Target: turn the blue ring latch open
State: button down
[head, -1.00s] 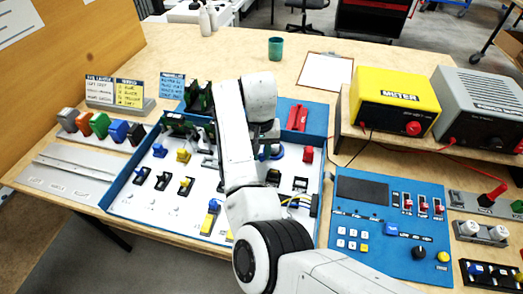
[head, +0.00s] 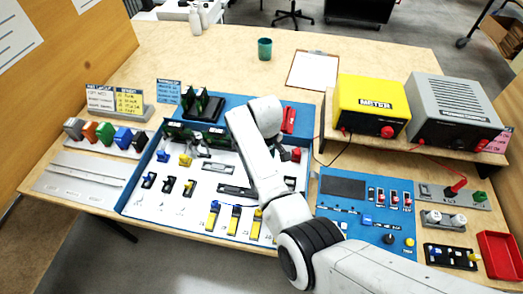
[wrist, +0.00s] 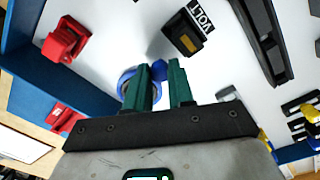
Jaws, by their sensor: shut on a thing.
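The blue ring latch (wrist: 125,84) is on the white panel in the wrist view. Its round ring shows beside the left finger, and its blue knob (wrist: 158,69) is between the two green fingertips. My gripper (wrist: 161,75) is shut on the latch, with a finger on each side of the knob. The fingers hide part of the ring. In the head view, my arm covers the latch and the gripper, so how far the latch is turned is not clear.
A red part (wrist: 62,43) and a black VOLT part (wrist: 185,33) stand close to the latch. The white panel (head: 150,205) has a raised blue rim. The yellow meter (head: 372,108) and grey box (head: 455,112) are at the right, with a red tray (head: 503,255) near the front corner.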

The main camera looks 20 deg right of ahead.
jog(key=shift+s+d+n+p, duration=0.1)
jog(key=shift+d+n+p, duration=0.35)
jog(key=shift+n, duration=0.45)
jog(key=shift+s+d+n+p, duration=0.1)
jog(key=shift+d+n+p, duration=0.3)
jog(key=shift+n, duration=0.5)
jog(key=c, duration=1)
grip_release()
jog(key=shift+o, duration=0.2)
notch_tip(320, 180, up, 11)
jog(key=shift+a, duration=0.15)
jog(key=shift+f, duration=0.1)
